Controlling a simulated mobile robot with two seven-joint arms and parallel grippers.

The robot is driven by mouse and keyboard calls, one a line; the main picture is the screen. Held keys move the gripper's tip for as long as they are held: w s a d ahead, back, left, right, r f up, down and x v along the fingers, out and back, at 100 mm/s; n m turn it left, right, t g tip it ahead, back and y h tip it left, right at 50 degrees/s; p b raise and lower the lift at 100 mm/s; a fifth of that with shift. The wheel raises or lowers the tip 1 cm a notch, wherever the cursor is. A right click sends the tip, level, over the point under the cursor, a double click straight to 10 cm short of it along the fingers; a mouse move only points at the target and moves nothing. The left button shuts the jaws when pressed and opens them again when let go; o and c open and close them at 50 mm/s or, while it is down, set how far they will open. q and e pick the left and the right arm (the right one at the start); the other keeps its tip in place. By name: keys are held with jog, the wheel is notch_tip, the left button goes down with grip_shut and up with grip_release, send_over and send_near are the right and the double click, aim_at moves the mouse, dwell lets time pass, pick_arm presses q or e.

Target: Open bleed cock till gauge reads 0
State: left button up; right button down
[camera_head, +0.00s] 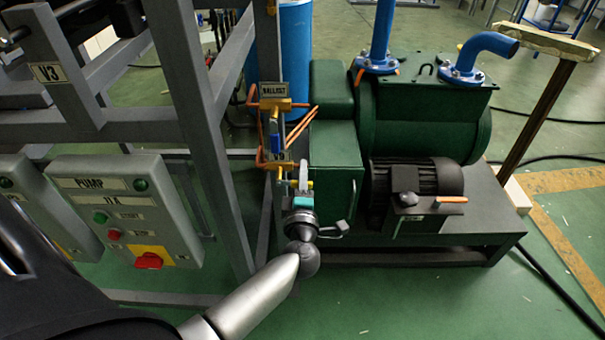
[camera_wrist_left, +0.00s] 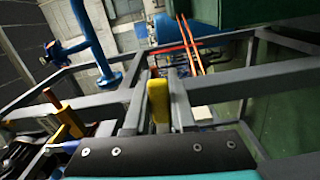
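My left gripper (camera_head: 303,182) is in front of the small brass and copper pipework under the BALLAST plate (camera_head: 274,88). A small blue handle (camera_head: 274,138) is on this pipework, just above the gripper. In the left wrist view a yellow handle (camera_wrist_left: 159,100) stands upright just past the dark edge of my gripper's body. I cannot tell whether the gripper touches it, or whether its fingers are open or shut. I cannot tell which handle is the bleed cock. No readable gauge face shows. My right gripper is not in view.
A green pump (camera_head: 420,115) with blue pipes and a black motor (camera_head: 415,180) stands right of the gripper. A grey frame (camera_head: 205,120) rises on the left, with a PUMP control box (camera_head: 125,210). Open green floor (camera_head: 420,300) lies at the front right.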

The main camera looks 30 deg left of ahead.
pick_arm(q)
grip_shut()
dwell(0.9)
